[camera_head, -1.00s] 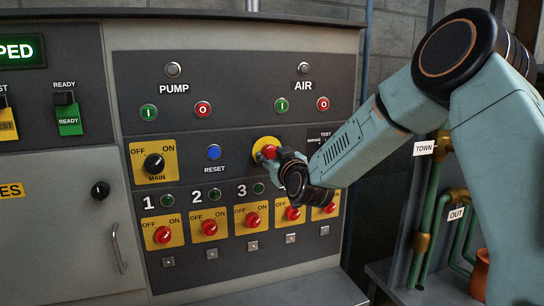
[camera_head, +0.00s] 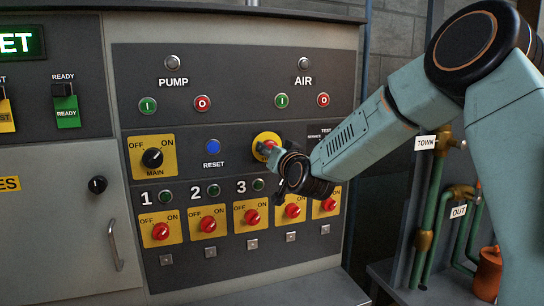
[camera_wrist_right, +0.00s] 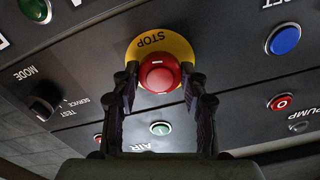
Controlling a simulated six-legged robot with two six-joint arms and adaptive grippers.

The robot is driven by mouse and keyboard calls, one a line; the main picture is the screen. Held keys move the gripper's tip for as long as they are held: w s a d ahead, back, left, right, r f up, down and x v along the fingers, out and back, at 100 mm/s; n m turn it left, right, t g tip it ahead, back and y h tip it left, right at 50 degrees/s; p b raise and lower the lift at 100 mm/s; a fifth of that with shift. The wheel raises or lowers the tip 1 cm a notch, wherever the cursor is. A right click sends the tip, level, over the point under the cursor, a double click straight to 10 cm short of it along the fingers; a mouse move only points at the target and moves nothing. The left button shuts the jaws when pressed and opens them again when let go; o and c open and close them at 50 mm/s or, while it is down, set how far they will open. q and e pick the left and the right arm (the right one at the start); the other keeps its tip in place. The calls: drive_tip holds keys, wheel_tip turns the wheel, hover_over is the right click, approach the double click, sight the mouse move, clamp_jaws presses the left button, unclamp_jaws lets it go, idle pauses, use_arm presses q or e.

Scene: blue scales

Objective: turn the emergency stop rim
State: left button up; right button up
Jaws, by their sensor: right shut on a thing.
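The emergency stop is a red mushroom button on a round yellow plate (camera_head: 262,140) in the middle of the control panel in the head view. In the right wrist view the red button (camera_wrist_right: 159,74) sits in front of its yellow plate (camera_wrist_right: 150,46) marked STOP. My right gripper (camera_head: 271,152) is at the button, coming in from the right and covering part of it. In the right wrist view the two fingers of my right gripper (camera_wrist_right: 159,82) stand on either side of the red rim, shut on it. My left gripper is not in view.
A blue RESET button (camera_head: 213,147) is left of the stop. Below is a row of red switches (camera_head: 207,224) on yellow plates. The MAIN switch (camera_head: 152,158) is at left. Green pipes (camera_head: 432,215) stand at right. A display (camera_head: 16,42) shows letters ending in "ET".

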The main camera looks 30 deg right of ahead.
drive_tip(key=shift+r+m, duration=0.2)
drive_tip(key=shift+m, duration=0.4)
drive_tip(key=o, duration=1.2)
drive_tip(key=shift+f, duration=0.1)
drive_tip(key=shift+c, duration=0.2)
drive_tip(key=v, duration=1.2)
drive_tip(key=shift+f, duration=0.1)
